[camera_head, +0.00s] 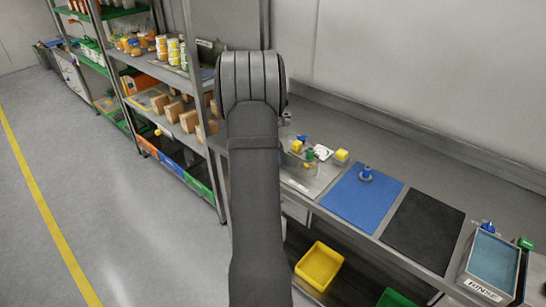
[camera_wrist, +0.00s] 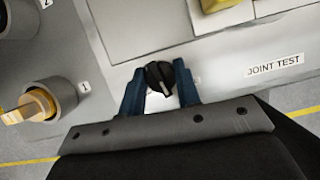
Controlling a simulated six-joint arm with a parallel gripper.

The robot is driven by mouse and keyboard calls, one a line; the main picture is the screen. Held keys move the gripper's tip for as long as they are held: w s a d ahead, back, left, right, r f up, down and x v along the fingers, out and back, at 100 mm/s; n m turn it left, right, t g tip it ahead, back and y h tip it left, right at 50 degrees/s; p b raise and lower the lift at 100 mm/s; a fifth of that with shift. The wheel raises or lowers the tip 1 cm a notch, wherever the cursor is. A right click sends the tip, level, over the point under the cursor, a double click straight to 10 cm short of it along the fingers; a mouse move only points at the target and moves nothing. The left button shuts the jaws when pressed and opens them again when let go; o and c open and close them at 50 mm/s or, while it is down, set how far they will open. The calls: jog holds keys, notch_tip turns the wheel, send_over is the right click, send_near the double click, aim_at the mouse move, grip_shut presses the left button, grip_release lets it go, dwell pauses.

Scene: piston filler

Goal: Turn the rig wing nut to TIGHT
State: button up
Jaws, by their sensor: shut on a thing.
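In the wrist view, a small black wing nut (camera_wrist: 160,77) with a pale line on it stands on the light grey rig panel (camera_wrist: 115,58). My gripper (camera_wrist: 160,88) has its two dark blue fingers on either side of the nut and is shut on it. Small pale marks beside the nut are partly covered by the fingers and not readable. In the head view my own arm hides the gripper and the nut.
In the wrist view, a grey socket (camera_wrist: 55,98) with a yellow fitting stands left, by a "1" label. A "JOINT TEST" label (camera_wrist: 274,65) is at right. In the head view, a blue mat (camera_head: 360,197), black mat (camera_head: 422,230) and rinse tray (camera_head: 493,262) lie along the bench.

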jog(key=shift+m, duration=0.4)
jog(key=o, duration=1)
jog(key=shift+r, duration=0.1)
jog(key=v, duration=1.7)
jog(key=shift+a, duration=0.25)
